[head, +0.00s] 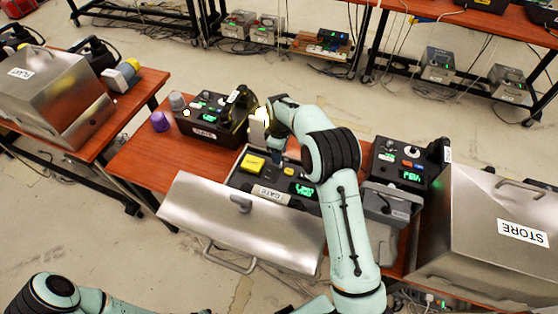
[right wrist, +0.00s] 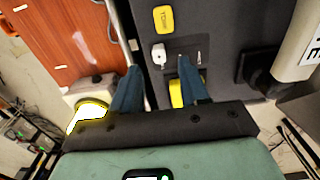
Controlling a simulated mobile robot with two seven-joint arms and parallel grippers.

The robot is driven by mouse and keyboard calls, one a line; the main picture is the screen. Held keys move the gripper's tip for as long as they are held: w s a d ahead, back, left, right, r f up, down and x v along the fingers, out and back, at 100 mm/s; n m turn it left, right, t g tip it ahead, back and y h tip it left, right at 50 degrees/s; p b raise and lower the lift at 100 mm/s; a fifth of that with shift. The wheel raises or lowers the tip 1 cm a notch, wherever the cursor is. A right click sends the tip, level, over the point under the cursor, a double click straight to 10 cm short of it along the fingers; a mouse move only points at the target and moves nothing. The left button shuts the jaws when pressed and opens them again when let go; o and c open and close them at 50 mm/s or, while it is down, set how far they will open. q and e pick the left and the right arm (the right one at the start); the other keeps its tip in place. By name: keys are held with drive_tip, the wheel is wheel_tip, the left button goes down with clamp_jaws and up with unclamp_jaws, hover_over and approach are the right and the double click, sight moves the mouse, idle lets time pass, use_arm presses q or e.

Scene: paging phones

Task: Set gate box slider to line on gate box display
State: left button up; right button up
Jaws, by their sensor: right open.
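The gate box (head: 238,181), with a plate reading GATE, sits on the middle table with its steel lid (head: 245,222) folded open toward me. Its green-lit display (head: 300,189) is on the right of its panel; I cannot read a line on it. A yellow block (head: 252,163) is on the panel's left. My right gripper (head: 276,156) is over the far part of the panel, pointing down. In the right wrist view the open gripper (right wrist: 158,66) has a small pale knob (right wrist: 158,54) between its fingertips, apparently ungripped. I cannot tell whether this is the slider. My left gripper is out of view.
Another dark phone box (head: 205,126) stands to the left, and one with a green display (head: 405,165) to the right. A steel case marked STORE (head: 500,220) is at far right. A bright white piece (head: 259,125) is beside my right wrist. Bare tabletop (head: 140,165) shows at left.

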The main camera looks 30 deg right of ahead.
wheel_tip(320, 180, down, 5)
drive_tip(key=shift+w, duration=0.1)
idle(0.3)
clamp_jaws()
